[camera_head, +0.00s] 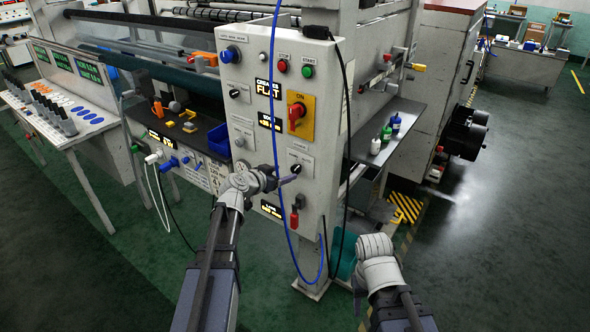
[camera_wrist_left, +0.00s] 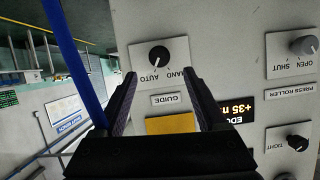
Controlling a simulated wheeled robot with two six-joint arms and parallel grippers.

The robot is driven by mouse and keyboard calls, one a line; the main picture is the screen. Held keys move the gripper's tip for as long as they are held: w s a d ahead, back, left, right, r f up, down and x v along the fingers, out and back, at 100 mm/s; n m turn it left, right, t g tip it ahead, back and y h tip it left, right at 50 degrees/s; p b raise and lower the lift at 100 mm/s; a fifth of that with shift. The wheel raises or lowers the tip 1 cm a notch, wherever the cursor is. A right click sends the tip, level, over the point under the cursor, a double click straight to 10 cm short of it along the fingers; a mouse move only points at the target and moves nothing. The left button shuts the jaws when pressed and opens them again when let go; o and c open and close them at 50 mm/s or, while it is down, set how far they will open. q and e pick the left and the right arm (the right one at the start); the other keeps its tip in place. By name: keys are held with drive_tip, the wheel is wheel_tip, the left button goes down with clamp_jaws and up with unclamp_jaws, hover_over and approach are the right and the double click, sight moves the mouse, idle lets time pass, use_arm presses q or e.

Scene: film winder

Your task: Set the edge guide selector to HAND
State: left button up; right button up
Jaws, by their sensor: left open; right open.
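The edge guide selector is a black round knob (camera_wrist_left: 159,57) on a white plate marked HAND and AUTO, above a GUIDE label, upside down in the left wrist view. Its white pointer mark leans toward the AUTO side. In the head view the knob (camera_head: 296,169) is low on the grey control panel (camera_head: 262,118). My left gripper (camera_wrist_left: 165,82) is open, its two fingers spread short of the knob, with nothing between them. In the head view the left gripper (camera_head: 286,180) is close to the knob. My right gripper (camera_head: 360,292) is low at the right, away from the panel, its fingers hardly visible.
An edge display (camera_wrist_left: 237,110) and other knobs, such as the press roller one (camera_wrist_left: 304,46), sit beside the guide knob. A red main switch (camera_head: 297,113) is above it. A blue cable (camera_head: 274,100) hangs down the panel front, near my left gripper.

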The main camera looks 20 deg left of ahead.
sight(294, 169)
use_arm(q)
drive_tip(key=b+x, duration=0.2)
drive_tip(key=x, duration=0.5)
drive_tip(key=shift+w+d+f+b, duration=0.1)
drive_tip(key=shift+f+b, duration=0.1)
drive_tip(key=shift+b, duration=0.1)
drive_tip(key=shift+c, duration=0.2)
clamp_jaws()
